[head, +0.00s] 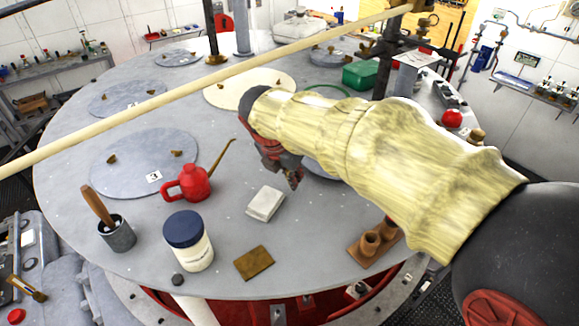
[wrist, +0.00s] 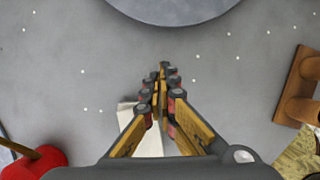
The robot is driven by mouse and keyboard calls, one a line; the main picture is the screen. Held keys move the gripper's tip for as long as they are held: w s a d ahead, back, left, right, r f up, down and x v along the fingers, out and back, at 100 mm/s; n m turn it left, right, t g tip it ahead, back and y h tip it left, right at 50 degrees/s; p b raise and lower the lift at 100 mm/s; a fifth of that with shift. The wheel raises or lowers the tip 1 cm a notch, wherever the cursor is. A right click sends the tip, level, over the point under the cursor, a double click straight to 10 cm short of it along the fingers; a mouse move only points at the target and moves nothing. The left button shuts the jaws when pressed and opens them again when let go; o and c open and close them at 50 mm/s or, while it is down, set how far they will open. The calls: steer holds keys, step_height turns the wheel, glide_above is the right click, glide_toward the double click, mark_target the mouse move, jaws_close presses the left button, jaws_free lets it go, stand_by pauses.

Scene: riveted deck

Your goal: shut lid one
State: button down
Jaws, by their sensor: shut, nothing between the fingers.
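Several round grey lids lie on the round grey deck (head: 75,215). The front-left lid (head: 130,150) carries a label that looks like a 3. I see no readable label for lid one. A grey lid (head: 318,170) is mostly hidden behind my arm; the disc edge at the top of the wrist view (wrist: 175,10) is likely the same one. My gripper (head: 294,183) points down above the deck, just right of the red oil can. In the wrist view my gripper (wrist: 163,72) has its fingers together and empty, short of the disc's edge.
A red oil can (head: 187,185), a white block (head: 265,204), a blue-capped jar (head: 190,242), a brush pot (head: 117,235) and a brown wooden holder (head: 370,245) stand near the front. A cream disc (head: 225,95) lies behind my arm. A pale pole (head: 130,112) crosses the view.

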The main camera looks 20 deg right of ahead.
steer(key=shift+x, duration=0.85)
steer(key=shift+w+d+r+p, duration=0.1)
steer(key=shift+w+d+p, duration=0.15)
steer(key=shift+w+d, duration=0.45)
steer(key=shift+w+d+p, duration=0.25)
steer(key=shift+w+d, duration=0.25)
steer(key=shift+d, duration=0.3)
steer(key=shift+m, duration=0.8)
steer(key=w+d+p, duration=0.1)
steer(key=w, duration=0.1)
steer(key=w+d+p, duration=0.1)
steer(key=w+p, duration=0.1)
steer(key=w, duration=0.1)
steer(key=w+d+p, duration=0.1)
steer(key=w, duration=0.2)
steer(key=shift+w+d, duration=0.15)
steer(key=shift+d, duration=0.05)
steer(key=shift+r, duration=0.1)
